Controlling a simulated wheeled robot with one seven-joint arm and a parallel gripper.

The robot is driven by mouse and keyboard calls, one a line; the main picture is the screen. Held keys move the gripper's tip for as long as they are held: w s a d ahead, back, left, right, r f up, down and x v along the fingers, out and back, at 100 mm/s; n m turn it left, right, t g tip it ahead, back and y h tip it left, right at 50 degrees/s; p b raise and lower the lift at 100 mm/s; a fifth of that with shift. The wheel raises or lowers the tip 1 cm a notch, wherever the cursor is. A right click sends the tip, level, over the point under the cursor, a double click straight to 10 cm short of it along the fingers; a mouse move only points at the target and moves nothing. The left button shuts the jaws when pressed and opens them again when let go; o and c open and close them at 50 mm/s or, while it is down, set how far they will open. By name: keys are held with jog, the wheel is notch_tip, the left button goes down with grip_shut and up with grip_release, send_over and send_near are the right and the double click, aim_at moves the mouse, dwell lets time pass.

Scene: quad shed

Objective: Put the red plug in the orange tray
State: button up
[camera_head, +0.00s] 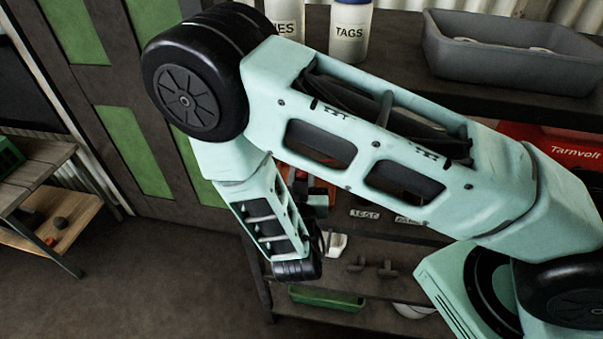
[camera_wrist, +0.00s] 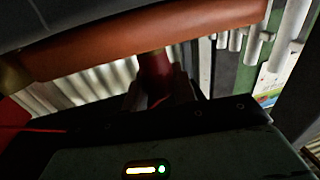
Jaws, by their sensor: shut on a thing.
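The red plug (camera_wrist: 154,72) shows dark and partly shadowed in the wrist view. My gripper (camera_wrist: 158,98) is shut on it, with the plug standing out beyond the fingers. A long orange band (camera_wrist: 150,45), seemingly the orange tray's side, crosses the upper wrist view just beyond the plug. I cannot tell whether the plug touches it. In the head view a small orange piece (camera_head: 322,188) shows beside my arm on the middle shelf level, likely the same tray. My arm hides most of it, as well as the plug and the fingertips.
A grey bin (camera_head: 510,62) and a white TAGS bottle (camera_head: 350,38) stand on the top shelf. A red Tarnvolt case (camera_head: 562,150) sits below at right. A green tray (camera_head: 327,298) is on the lower shelf. A wooden table (camera_head: 35,170) stands left; the floor between is clear.

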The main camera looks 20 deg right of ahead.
jog(key=shift+f, duration=0.15)
jog(key=shift+f, duration=0.2)
jog(key=o, duration=1)
jog(key=shift+c, duration=0.2)
jog(key=shift+r, duration=0.1)
